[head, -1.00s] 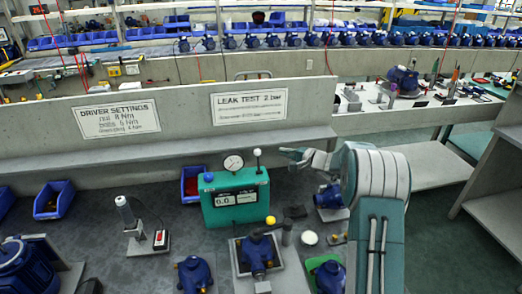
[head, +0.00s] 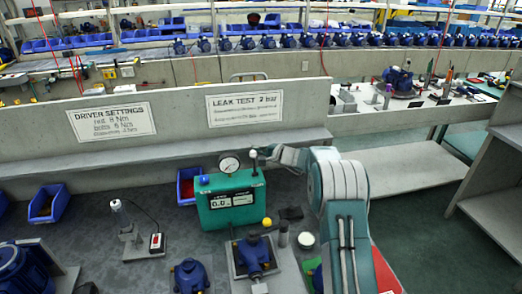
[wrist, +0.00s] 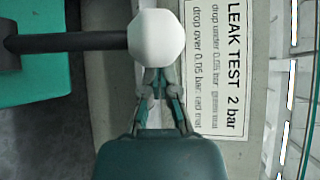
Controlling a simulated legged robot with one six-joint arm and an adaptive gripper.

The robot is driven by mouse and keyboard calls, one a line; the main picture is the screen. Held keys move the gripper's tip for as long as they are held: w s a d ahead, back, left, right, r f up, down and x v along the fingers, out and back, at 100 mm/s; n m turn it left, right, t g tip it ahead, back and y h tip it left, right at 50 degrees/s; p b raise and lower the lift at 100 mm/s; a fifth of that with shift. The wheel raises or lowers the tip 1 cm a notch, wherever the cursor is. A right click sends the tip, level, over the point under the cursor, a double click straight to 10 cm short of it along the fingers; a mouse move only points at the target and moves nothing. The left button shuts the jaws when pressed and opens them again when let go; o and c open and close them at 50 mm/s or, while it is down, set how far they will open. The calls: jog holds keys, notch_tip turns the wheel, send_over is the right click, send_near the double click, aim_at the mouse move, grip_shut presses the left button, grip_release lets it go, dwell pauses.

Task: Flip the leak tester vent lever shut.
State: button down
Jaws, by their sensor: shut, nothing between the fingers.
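In the wrist view the white knob (wrist: 156,37) is large, right beyond my fingertips, with the dark rod running left to the green body. My gripper (head: 268,153) is shut and empty, just right of the knob. I cannot tell whether the fingertips touch it.
A yellow knob (head: 266,222) and a blue pump in a fixture (head: 254,255) stand in front of the tester. A blue bin (head: 189,184) is left behind it. The low wall with the leak test sign (head: 246,107) rises behind.

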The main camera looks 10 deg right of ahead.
aim_at(262, 179)
jog(key=shift+s+a+r, duration=0.15)
jog(key=shift+s, duration=0.6)
jog(key=shift+s+a+r, duration=0.15)
jog(key=shift+s, duration=0.6)
jog(key=shift+s+r+n+t+y, duration=0.2)
jog(key=shift+s+n+t+y, duration=0.1)
jog(key=shift+s+t+y, duration=0.1)
jog(key=shift+s+r+n+t+y, duration=0.3)
jog(key=shift+s+n+t+y, duration=0.5)
jog(key=shift+s+n+t, duration=0.15)
jog(key=shift+s+r+n+t+y, duration=0.1)
jog(key=shift+s+n+t+y, duration=0.55)
jog(key=shift+n, duration=0.5)
jog(key=shift+s+y, duration=0.3)
jog(key=shift+y, duration=0.05)
jog(key=shift+s, duration=0.75)
jog(key=shift+s, duration=0.15)
jog(key=v, duration=1.2)
